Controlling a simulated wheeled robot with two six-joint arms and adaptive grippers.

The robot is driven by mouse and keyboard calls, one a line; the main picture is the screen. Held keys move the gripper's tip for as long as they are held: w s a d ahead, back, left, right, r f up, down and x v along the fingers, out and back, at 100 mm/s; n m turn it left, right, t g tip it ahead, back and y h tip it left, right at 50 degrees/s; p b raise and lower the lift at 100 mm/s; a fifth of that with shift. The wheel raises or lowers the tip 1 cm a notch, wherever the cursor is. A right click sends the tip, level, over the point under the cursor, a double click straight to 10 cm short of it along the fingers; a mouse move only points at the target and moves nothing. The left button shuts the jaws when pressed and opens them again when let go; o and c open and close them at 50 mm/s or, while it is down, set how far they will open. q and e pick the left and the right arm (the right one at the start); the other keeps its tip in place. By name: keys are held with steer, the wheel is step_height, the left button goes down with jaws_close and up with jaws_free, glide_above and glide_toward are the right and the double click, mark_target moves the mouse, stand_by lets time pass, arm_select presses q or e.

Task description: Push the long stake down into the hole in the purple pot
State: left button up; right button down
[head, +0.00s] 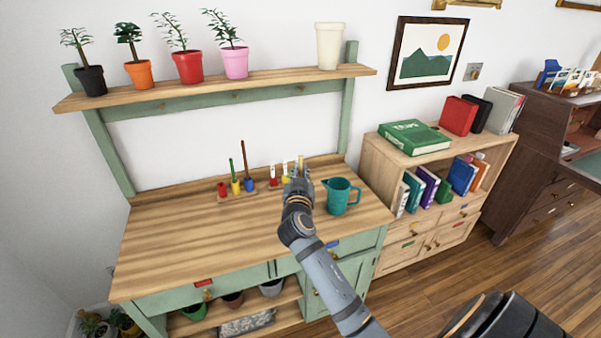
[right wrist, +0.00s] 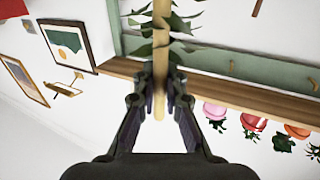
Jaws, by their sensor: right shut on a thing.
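My right gripper (head: 299,182) is over the back of the workbench, shut on a pale yellow long stake (right wrist: 160,45). In the right wrist view the stake stands lengthwise between the two fingers. The stake's upper tip (head: 300,160) shows just above the gripper in the head view. Green leaves (right wrist: 143,25) show around or behind the stake in the wrist view; I cannot tell whether they touch it. The purple pot and its hole are not visible, and the stake's lower end is out of sight. My left gripper is not in view.
A teal pitcher (head: 338,198) stands close to the right of my gripper. Small red (head: 273,182), yellow (head: 235,187) and blue (head: 249,184) pots with sticks are to the left. Potted plants line the shelf (head: 280,76) above. The bench front (head: 200,245) is clear.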

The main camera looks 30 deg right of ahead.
steer(key=shift+f, duration=0.1)
steer(key=c, duration=1.3)
jaws_free()
steer(key=shift+c, duration=0.2)
steer(key=v, duration=0.7)
steer(key=shift+s, duration=0.15)
steer(key=shift+a, duration=0.15)
